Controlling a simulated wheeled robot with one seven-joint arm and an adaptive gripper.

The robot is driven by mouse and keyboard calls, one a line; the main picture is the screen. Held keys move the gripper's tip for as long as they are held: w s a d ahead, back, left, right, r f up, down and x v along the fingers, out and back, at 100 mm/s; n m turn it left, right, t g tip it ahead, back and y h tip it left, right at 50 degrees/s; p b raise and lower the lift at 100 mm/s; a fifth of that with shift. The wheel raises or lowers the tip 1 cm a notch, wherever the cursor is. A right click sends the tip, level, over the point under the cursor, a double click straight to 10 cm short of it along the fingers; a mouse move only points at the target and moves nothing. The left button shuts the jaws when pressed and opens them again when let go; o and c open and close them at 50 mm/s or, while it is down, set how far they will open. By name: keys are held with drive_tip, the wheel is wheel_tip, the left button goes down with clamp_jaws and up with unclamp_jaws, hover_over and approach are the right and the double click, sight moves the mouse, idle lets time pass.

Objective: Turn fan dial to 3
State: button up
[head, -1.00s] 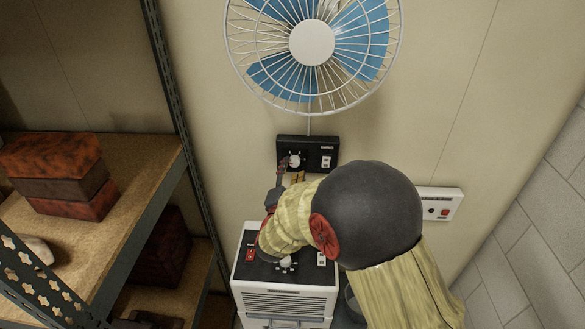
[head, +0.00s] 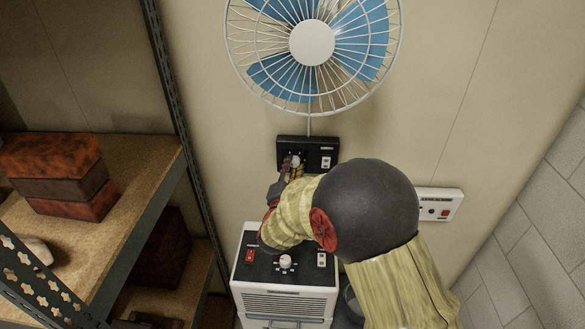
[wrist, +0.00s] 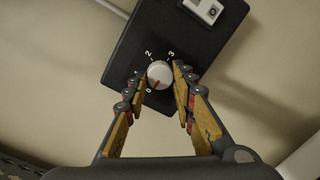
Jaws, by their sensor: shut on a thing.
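The fan dial is a round white knob (wrist: 160,72) on the black wall control box (wrist: 128,45), under the wall fan (head: 312,43). In the wrist view its red mark points down and slightly left, towards the 0. The 2 and 3 show above the knob; the left finger covers part of the scale. My gripper (wrist: 161,76) is shut on the knob, one yellow-padded finger at each side. In the head view my gripper (head: 291,168) reaches the left part of the box and partly hides the dial.
A white switch (head: 326,162) is on the box's right side. Below stands a white appliance (head: 286,303) with its own knob (head: 286,262) and a red switch. A wall panel with a red button (head: 444,213) is at right. Shelving with reddish boxes (head: 62,168) stands at left.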

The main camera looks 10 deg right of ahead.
clamp_jaws()
